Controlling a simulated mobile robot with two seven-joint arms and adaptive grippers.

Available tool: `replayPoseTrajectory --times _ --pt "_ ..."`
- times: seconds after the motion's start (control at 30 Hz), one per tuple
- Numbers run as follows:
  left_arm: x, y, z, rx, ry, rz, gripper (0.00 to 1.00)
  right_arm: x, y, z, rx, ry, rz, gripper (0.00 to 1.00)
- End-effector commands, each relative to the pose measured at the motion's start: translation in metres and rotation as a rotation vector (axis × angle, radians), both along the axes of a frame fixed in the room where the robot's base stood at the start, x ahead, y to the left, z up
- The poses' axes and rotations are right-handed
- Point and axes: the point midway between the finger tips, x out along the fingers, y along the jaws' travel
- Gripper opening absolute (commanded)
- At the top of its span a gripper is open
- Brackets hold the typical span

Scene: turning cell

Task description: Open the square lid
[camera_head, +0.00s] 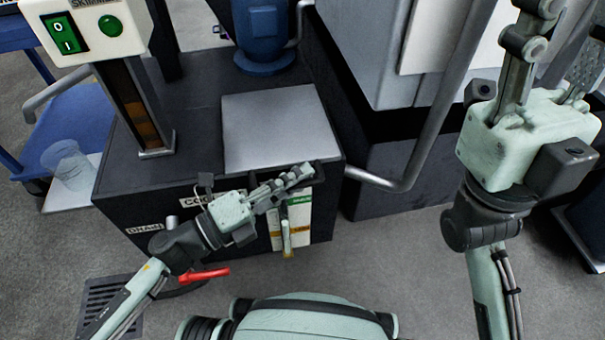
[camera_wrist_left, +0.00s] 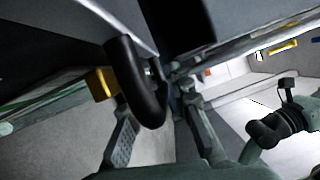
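The square lid (camera_head: 280,128) is a flat grey metal plate lying closed on top of the dark coolant tank (camera_head: 190,110). My left gripper (camera_head: 300,176) is at the lid's front edge, near its right corner. In the left wrist view a black curved handle (camera_wrist_left: 146,88) hangs between my two left fingers (camera_wrist_left: 160,115). The fingers stand apart on either side of it, and I see no clear grip on it. In the head view the hand partly hides this handle. My right gripper (camera_head: 555,60) is raised at the right, its fingers apart and empty.
A skimmer box (camera_head: 95,25) with green switches stands on a post at the tank's left. A blue motor (camera_head: 262,40) stands behind the lid. A grey pipe rail (camera_head: 430,125) runs at the right. A red lever (camera_head: 205,275) is below the left wrist.

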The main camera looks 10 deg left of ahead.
Motion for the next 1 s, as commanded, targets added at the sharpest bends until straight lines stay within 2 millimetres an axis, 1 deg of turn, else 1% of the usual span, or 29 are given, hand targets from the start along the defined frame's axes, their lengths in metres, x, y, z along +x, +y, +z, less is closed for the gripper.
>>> replayPoseTrajectory --times 0.03,0.17,0.43,0.6,1.0 --pt "0.0035 -0.0035 0.0007 0.000 -0.001 0.000 0.20 0.0000 0.0000 0.0001 0.000 0.000 0.000 0.40" --pt "0.0069 -0.0086 0.0007 0.000 0.000 -0.001 0.20 0.0000 -0.0001 0.0001 0.000 0.000 0.000 0.40" --pt "0.0076 -0.0093 0.0007 0.001 0.001 0.000 0.20 -0.0001 -0.0001 0.0000 0.000 0.000 -0.001 0.40" --pt "0.0075 -0.0092 0.0008 0.000 0.000 0.000 0.00 -0.0001 -0.0001 0.0000 0.000 0.000 -0.001 0.40" --pt "0.0075 -0.0092 0.0023 -0.002 0.000 -0.001 0.00 -0.0002 -0.0001 0.0005 0.000 0.000 0.000 0.40"
